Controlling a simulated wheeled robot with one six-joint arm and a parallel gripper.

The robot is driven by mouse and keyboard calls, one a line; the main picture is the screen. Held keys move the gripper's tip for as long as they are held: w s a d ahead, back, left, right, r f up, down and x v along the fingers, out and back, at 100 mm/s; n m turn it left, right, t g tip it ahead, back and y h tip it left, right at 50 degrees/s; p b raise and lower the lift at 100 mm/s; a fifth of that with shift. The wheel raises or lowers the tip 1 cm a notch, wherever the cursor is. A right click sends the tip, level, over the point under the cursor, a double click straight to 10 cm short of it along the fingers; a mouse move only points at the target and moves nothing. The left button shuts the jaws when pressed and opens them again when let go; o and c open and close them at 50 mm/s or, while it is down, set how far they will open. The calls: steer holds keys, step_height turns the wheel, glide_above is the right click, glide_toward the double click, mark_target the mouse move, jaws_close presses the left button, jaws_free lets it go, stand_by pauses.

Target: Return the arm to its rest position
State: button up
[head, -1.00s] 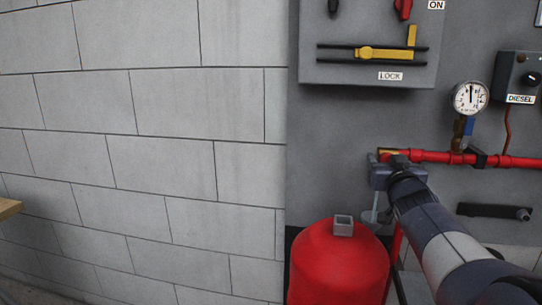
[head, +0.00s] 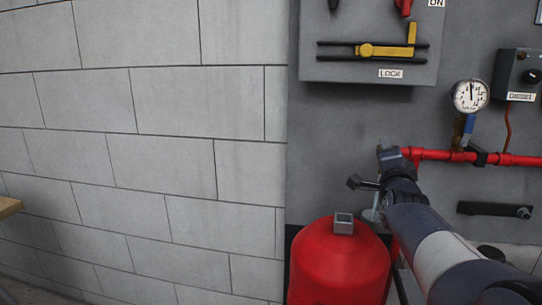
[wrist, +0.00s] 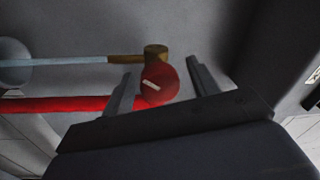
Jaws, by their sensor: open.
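My gripper (head: 368,167) is at the left end of the red pipe (head: 430,154) in the head view, in front of the grey panel. My arm comes in from the lower right. In the wrist view, my open gripper (wrist: 159,68) has a round red knob with a white mark (wrist: 158,86) showing between its fingers. The knob is beside a brass fitting (wrist: 156,52). I cannot tell whether the fingers touch it. In the head view, my gripper hides the pipe's end.
A red tank (head: 338,265) stands below my gripper. A box with a yellow lever (head: 385,51) and a LOCK label is above. A pressure gauge (head: 470,95), a DIESEL box (head: 518,75) and a black bar (head: 494,209) are to the right. Block wall (head: 140,130) at left is clear.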

steer(key=m+p, duration=0.3)
steer(key=m, duration=0.1)
steer(key=shift+r+h, duration=0.25)
steer(key=shift+h, duration=0.05)
steer(key=shift+f+m+g+p, duration=0.2)
steer(key=shift+m+g+p, duration=0.1)
steer(key=shift+m+p, duration=0.75)
steer(key=shift+f, duration=0.1)
